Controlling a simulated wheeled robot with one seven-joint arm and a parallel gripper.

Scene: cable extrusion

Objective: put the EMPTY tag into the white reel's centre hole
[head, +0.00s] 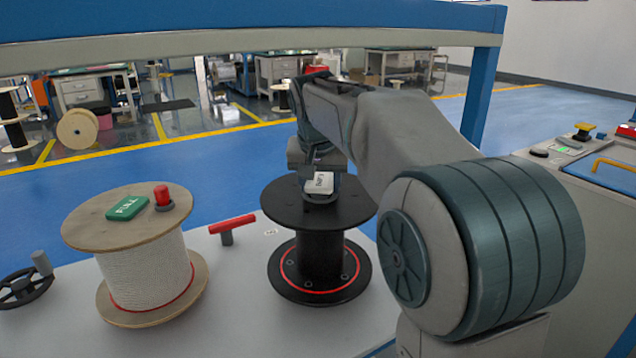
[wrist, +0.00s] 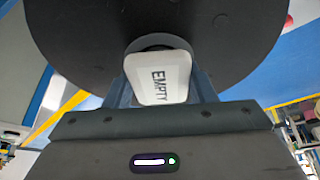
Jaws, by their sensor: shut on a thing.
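The white EMPTY tag (head: 320,183) is between the fingers of my gripper (wrist: 160,82), over the middle of the black reel's top flange (head: 283,208). My gripper is shut on it. In the wrist view the tag (wrist: 158,78) lies in front of a dark round hub; I cannot tell whether it touches the reel or stands in its hole. The white reel (head: 145,265), with wooden flanges and white winding, stands upright to the left. A green FULL tag (head: 127,208) and a red knob (head: 163,194) sit on its top flange. Its centre hole is not clearly visible.
A red T-handle (head: 232,223) stands on the grey table (head: 235,320) between the reels. A black handwheel (head: 25,287) is at the far left. A blue-and-grey beam (head: 250,30) crosses above. A control panel (head: 600,160) is at the right.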

